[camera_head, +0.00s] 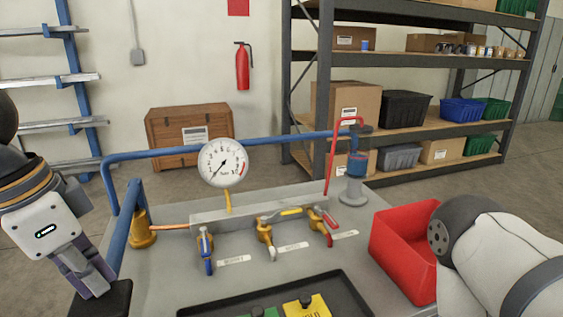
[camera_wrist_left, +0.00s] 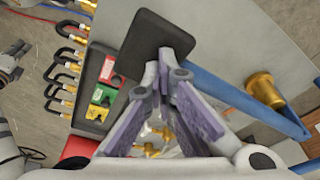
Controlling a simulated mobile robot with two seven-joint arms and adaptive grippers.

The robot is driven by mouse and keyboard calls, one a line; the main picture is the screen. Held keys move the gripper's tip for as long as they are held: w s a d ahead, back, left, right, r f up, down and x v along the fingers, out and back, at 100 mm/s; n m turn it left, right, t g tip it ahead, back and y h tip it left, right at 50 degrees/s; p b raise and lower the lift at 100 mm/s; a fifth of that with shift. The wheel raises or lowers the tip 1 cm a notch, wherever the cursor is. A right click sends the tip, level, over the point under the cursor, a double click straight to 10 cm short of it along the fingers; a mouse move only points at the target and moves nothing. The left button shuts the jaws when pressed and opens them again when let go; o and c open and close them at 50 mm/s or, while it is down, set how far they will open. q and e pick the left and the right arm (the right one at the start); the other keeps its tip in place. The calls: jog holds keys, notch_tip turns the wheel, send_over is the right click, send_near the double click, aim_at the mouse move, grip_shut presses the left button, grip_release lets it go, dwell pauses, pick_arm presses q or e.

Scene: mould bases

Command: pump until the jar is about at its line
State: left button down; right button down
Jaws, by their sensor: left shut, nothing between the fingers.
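A blue lever (camera_head: 125,226) stands at the bench's left side and ends in a black square pad (camera_head: 103,298). My left gripper (camera_head: 95,283) is shut and empty, its tips at the pad; whether they touch it is unclear. The left wrist view shows the shut fingertips (camera_wrist_left: 171,58) overlapping the pad (camera_wrist_left: 142,42), with the lever (camera_wrist_left: 245,100) running right. A small blue cylinder (camera_head: 357,166), possibly the jar's content, sits on a grey post at the back right; its line cannot be made out.
A black tray (camera_head: 345,281) with green and yellow blocks lies in front. A red bin (camera_head: 396,267) stands right, by my right arm. A blue pipe (camera_head: 270,143) crosses the back.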

pick_arm(q)
jog(key=shift+f, duration=2.75)
notch_tip(320, 180, up, 17)
jog(key=shift+f, duration=0.1)
notch_tip(320, 180, up, 5)
send_over(94, 296)
jog(key=shift+w+d, duration=0.25)
dwell(0.3)
